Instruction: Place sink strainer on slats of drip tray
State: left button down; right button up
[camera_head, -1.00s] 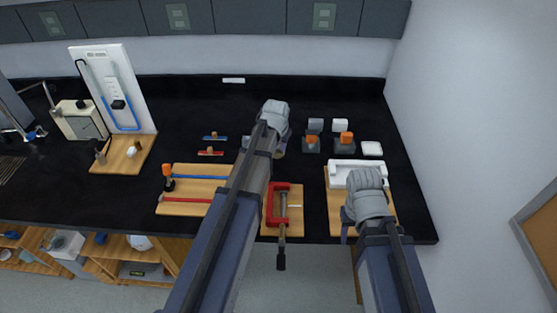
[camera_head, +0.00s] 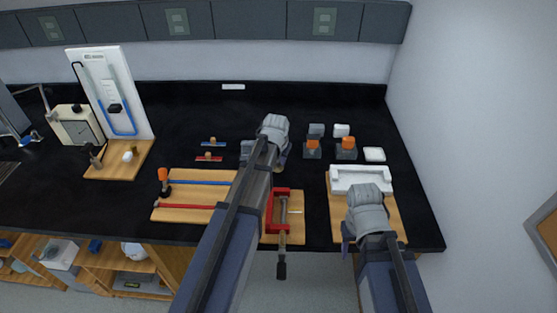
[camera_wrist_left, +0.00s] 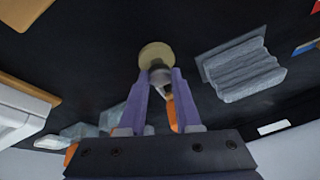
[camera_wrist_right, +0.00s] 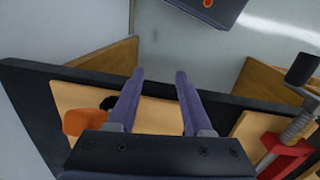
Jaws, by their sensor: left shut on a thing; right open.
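My left gripper (camera_wrist_left: 160,78) is shut on a round tan disc with a grey knob (camera_wrist_left: 156,54), probably the sink strainer; the fingers pinch the knob. In the head view the left gripper (camera_head: 281,158) hangs over the black counter, and the arm hides most of what it holds. A grey ribbed piece (camera_wrist_left: 242,70), perhaps the slatted drip tray, lies beside the held disc in the left wrist view; in the head view it (camera_head: 246,148) is just left of the gripper. My right gripper (camera_wrist_right: 160,76) is open and empty above the front-right wooden board (camera_wrist_right: 156,118).
A white piece (camera_head: 360,177) lies on the right board. Grey blocks with orange tops (camera_head: 346,147) stand behind it. A red clamp (camera_head: 271,212) rests on the middle board. Red and blue rods (camera_head: 188,206) lie on the left board. The back of the counter is mostly clear.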

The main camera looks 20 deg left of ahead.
pick_arm(q)
jog(key=c, duration=0.6)
grip_release()
